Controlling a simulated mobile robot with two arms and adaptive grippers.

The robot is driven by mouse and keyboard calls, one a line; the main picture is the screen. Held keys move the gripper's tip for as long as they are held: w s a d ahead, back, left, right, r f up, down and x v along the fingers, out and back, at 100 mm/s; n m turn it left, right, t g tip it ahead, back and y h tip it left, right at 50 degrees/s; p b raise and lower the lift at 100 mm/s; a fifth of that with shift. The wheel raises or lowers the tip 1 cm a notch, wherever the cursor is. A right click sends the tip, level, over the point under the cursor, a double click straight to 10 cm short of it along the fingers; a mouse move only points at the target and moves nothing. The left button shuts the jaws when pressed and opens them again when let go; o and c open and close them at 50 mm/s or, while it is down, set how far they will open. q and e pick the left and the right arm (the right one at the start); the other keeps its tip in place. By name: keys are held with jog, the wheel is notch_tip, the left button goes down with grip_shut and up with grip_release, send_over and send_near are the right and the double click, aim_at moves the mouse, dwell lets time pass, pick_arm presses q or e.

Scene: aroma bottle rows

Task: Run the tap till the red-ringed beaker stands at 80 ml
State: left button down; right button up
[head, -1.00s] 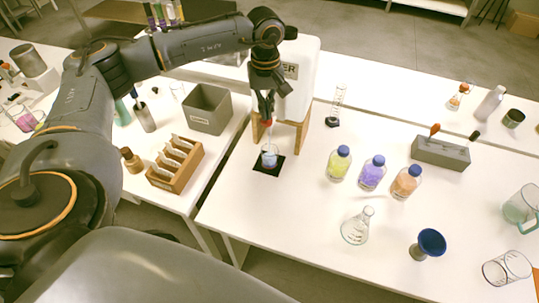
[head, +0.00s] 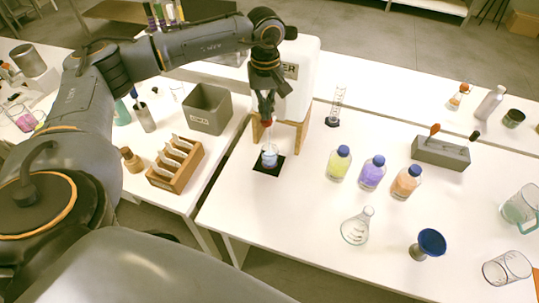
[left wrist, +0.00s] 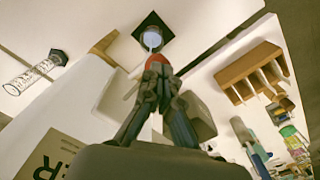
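A small clear beaker (head: 269,158) with pale bluish liquid stands upright on a black square mat (head: 275,169), under the tap of the white water container (head: 303,80). In the left wrist view the beaker (left wrist: 152,39) shows from above, with a pale streak over it that looks like water. I cannot read its level or make out its ring. The red tap handle (left wrist: 156,61) sits at my left gripper's fingertips (left wrist: 154,75), which close in on it. In the head view my left gripper (head: 266,112) hides most of the tap. My right gripper is out of view.
A measuring cylinder (head: 335,107) stands right of the container. Yellow (head: 339,164), purple (head: 372,173) and orange (head: 405,183) bottles, a flask (head: 356,228) and a blue funnel (head: 430,243) stand farther right. A grey bin (head: 208,108) and wooden rack (head: 176,165) are on the left table.

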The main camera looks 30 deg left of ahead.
pick_arm(q)
jog(key=shift+r, duration=0.5)
dwell(0.6)
notch_tip(320, 180, up, 7)
jog(key=p, duration=0.4)
jog(key=shift+r+p, duration=0.2)
jog(key=shift+p, duration=0.15)
